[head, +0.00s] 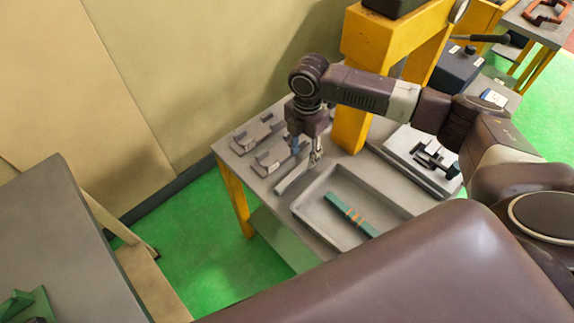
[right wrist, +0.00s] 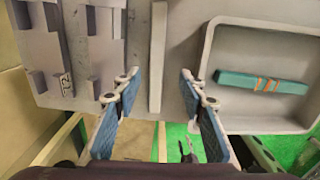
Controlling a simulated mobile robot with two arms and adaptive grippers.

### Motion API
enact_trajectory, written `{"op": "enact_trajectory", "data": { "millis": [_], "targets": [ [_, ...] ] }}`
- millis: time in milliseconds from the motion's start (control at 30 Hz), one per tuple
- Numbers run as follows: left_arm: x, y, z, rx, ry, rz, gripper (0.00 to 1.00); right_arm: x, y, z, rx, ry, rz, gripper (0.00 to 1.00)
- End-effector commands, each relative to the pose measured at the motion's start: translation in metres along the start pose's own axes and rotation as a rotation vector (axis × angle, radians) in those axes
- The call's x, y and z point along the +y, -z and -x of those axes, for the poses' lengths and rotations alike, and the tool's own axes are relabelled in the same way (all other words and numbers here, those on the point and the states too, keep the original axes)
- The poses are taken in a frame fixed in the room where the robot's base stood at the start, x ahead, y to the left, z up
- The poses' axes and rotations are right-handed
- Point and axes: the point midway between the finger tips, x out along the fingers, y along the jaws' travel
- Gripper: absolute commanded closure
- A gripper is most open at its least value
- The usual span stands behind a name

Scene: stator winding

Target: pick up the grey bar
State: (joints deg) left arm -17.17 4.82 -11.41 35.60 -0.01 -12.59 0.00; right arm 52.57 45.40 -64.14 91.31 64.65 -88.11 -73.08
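The grey bar (head: 292,177) lies on the grey table between the fixtures and the tray. It also shows in the right wrist view (right wrist: 158,50) as a long, narrow, pale strip. My right gripper (head: 305,153) points down over the table near the bar's far end. In the right wrist view its two blue-padded fingers (right wrist: 158,82) are apart, with the bar lined up in the gap between them. Nothing is held. I cannot tell how high the fingertips are above the bar. My left gripper is not seen.
A shallow grey tray (head: 318,226) right of the bar holds a green bar with orange bands (head: 352,215). Grey fixtures (head: 262,142) stand left of the bar. A yellow post (head: 350,122) rises behind. The table's front edge is close.

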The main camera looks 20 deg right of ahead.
Motion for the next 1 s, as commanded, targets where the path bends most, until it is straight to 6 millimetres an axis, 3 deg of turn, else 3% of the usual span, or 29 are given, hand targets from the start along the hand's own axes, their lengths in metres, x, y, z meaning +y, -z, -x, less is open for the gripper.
{"op": "enact_trajectory", "data": {
  "millis": [500, 800, 1000],
  "targets": [
    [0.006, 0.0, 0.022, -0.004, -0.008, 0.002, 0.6, 0.008, 0.005, -0.064, 0.0, 0.003, -0.002, 0.62],
    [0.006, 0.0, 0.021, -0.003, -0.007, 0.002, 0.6, 0.008, 0.005, -0.071, 0.0, 0.0, -0.002, 0.62],
    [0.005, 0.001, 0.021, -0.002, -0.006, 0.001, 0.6, 0.008, 0.005, -0.07, 0.0, 0.0, -0.002, 0.83]
  ]
}}
